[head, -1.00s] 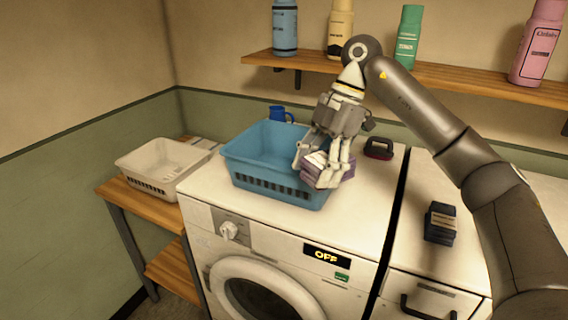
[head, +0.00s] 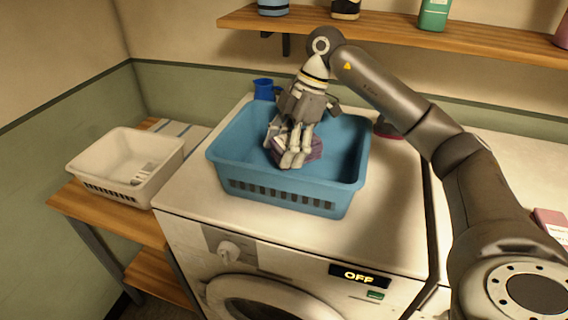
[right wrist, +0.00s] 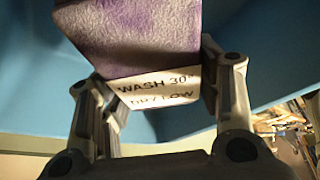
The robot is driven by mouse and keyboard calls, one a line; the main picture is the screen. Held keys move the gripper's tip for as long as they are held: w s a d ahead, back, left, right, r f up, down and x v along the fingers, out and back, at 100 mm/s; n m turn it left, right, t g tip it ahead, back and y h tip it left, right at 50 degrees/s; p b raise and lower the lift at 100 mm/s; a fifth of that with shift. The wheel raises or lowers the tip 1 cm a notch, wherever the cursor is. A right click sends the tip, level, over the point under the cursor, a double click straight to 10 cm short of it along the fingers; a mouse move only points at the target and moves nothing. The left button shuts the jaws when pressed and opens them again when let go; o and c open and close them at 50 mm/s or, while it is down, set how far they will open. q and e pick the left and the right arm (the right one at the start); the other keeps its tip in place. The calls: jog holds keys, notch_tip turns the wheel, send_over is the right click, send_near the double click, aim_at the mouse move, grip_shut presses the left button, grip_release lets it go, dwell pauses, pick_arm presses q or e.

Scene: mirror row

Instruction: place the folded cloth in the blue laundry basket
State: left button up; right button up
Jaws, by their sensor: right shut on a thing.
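The blue laundry basket (head: 345,196) stands on top of the white washing machine. My right gripper (head: 290,160) is over the basket's opening, within its rim in the head view. It is shut on the purple folded cloth (head: 312,152), which is partly hidden behind the fingers. In the right wrist view the cloth (right wrist: 125,30) sits between the two fingers, with a white label reading "WASH 30°". Blue basket wall fills the background there. I cannot tell whether the cloth touches the basket floor. My left gripper is not in view.
A white basket (head: 125,165) stands on the wooden bench at left. A blue cup (head: 264,89) is behind the blue basket. A wooden shelf (head: 400,38) with bottles runs along the back wall. The washer's front top (head: 290,232) is clear.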

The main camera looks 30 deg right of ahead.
jog(key=f, duration=0.3)
jog(key=w+f+p, duration=0.1)
jog(key=f, duration=0.1)
jog(key=shift+s+f, duration=0.2)
jog(key=shift+f, duration=0.1)
jog(key=shift+f, duration=0.1)
jog(key=o, duration=1)
jog(key=shift+w, duration=0.1)
jog(key=shift+o, duration=0.2)
